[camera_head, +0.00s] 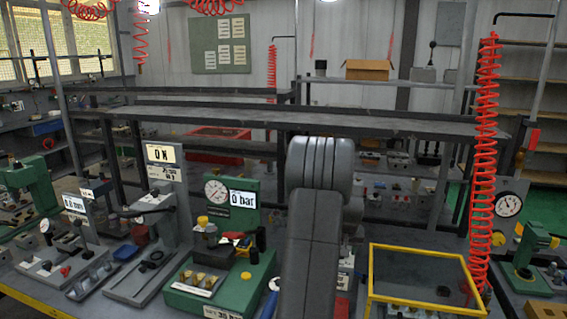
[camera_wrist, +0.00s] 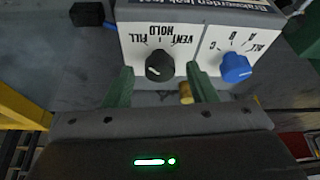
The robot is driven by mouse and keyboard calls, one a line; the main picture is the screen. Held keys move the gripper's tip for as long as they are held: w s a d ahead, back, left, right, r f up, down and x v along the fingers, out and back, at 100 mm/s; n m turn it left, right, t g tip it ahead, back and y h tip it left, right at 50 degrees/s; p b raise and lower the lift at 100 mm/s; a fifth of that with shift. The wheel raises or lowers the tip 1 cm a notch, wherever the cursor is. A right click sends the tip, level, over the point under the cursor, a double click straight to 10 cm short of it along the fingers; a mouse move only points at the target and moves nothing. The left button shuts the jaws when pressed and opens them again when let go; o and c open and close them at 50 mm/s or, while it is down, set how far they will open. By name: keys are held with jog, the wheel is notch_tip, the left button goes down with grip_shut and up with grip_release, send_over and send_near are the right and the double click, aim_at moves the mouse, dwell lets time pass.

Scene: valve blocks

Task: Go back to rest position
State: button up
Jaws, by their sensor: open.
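In the wrist view my gripper (camera_wrist: 160,68) is open, its two green fingers apart with no object clamped between them. A white control panel lies just beyond the fingertips. Its black knob (camera_wrist: 160,66), marked FILL, HOLD and VENT, appears between the fingers in the picture; I cannot tell whether they touch it. A blue knob (camera_wrist: 235,68), marked A, B, C and ALL, is to the right of the fingers. In the head view my grey arm rises through the middle and hides my gripper.
A green gauge station (camera_head: 231,208) reading 0 bar stands left of my arm. A yellow-framed case (camera_head: 425,252) is close on the right, near a hanging red coiled hose (camera_head: 484,150). More test stations line the left bench. A long grey shelf (camera_head: 330,122) runs behind.

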jog(key=shift+a+m+h, duration=0.1)
jog(key=shift+m+h, duration=0.3)
jog(key=shift+m, duration=0.7)
jog(key=shift+m, duration=0.3)
